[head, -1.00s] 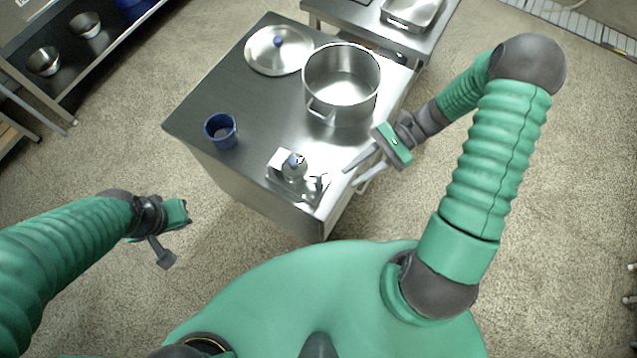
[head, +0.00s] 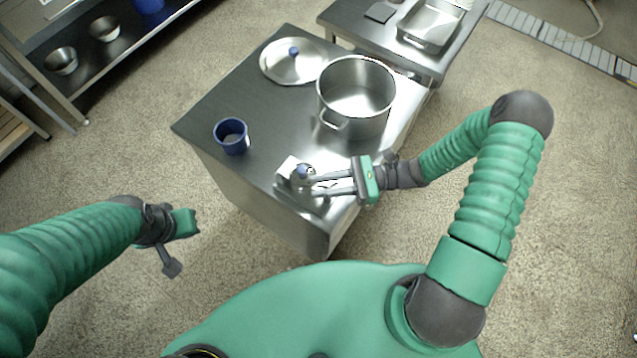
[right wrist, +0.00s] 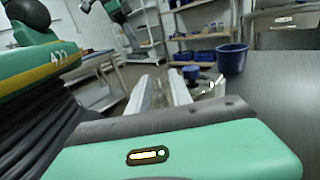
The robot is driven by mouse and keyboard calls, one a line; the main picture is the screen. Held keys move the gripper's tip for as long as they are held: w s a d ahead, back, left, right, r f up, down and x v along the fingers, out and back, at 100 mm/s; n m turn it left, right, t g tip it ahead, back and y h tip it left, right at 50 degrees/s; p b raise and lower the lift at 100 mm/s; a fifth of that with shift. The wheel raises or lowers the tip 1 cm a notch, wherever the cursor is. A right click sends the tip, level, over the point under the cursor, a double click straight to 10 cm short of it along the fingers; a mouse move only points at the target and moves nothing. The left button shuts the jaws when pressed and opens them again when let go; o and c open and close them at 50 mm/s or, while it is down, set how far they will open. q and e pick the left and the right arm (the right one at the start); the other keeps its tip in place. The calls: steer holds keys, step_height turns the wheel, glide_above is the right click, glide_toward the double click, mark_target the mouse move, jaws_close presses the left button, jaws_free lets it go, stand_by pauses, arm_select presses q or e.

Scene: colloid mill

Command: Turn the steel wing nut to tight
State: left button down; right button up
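I cannot pick out the steel wing nut clearly; the fingers cover that side of the mill. My right gripper (head: 316,184) reaches in from the right, its two fingers apart at the mill's right side. The right wrist view shows a gap between them (right wrist: 160,85); nothing is clearly held. My left gripper (head: 180,246) hangs over the floor, away from the table.
A blue cup (head: 231,137) stands left of the mill. A large steel pot (head: 355,100) stands behind my right gripper, and a lid (head: 291,62) lies beyond. A second table (head: 385,45) holds a metal tray (head: 430,28). The table between cup and lid is clear.

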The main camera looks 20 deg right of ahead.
steer(key=shift+a, duration=0.35)
jaws_close()
